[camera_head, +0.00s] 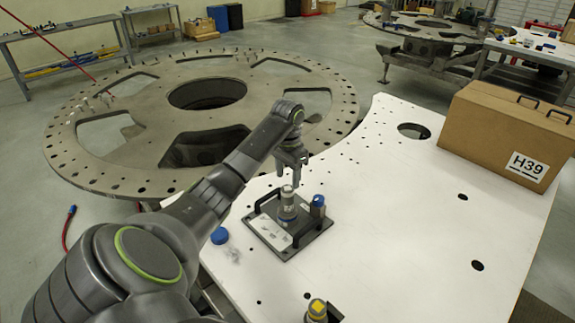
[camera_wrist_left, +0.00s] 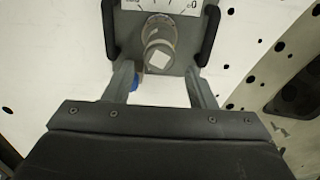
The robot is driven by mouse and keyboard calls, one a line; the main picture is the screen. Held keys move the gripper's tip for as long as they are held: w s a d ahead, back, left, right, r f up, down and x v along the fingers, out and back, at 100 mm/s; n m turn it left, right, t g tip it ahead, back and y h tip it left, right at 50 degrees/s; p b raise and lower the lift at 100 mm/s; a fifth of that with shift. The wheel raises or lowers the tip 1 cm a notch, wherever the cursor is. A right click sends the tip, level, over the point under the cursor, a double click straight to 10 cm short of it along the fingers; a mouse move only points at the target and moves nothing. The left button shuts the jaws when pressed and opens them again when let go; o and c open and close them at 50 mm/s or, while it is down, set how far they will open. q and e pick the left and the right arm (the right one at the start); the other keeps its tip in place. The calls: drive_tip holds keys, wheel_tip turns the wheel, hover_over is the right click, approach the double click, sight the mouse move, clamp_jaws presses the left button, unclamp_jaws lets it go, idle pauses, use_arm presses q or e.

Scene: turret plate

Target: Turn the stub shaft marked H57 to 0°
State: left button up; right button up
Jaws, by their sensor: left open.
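The stub shaft (camera_head: 287,204) stands upright on a dark square fixture plate (camera_head: 300,246) with black side handles. No H57 mark is legible. In the left wrist view the shaft (camera_wrist_left: 158,57) shows end-on with a pale square on its top. Beyond it is a white scale label (camera_wrist_left: 165,5) with tick marks and a "0" at its right end. The pointer position is too small to read. My left gripper (camera_head: 291,172) points down just above the shaft. Its open fingers (camera_wrist_left: 162,85) show on the near side of the shaft in the wrist view, with nothing between them. My right gripper is out of view.
A blue-topped cylinder (camera_head: 318,206) stands at the plate's right corner. A blue cap (camera_head: 220,236) lies left of the plate. A yellow-topped part (camera_head: 317,309) is at the near edge. A cardboard box marked H39 (camera_head: 511,135) stands back right. The white table right of the plate (camera_head: 400,240) is clear.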

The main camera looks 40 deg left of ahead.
sight(288, 188)
use_arm(q)
drive_tip(key=shift+w+f, duration=0.2)
drive_tip(key=shift+f, duration=0.9)
drive_tip(key=shift+s+f, duration=0.1)
drive_tip(key=shift+f, duration=0.25)
drive_tip(key=shift+s+f, duration=0.15)
drive_tip(key=shift+f, duration=0.75)
drive_tip(key=shift+c, duration=1.2)
drive_tip(key=c, duration=0.5)
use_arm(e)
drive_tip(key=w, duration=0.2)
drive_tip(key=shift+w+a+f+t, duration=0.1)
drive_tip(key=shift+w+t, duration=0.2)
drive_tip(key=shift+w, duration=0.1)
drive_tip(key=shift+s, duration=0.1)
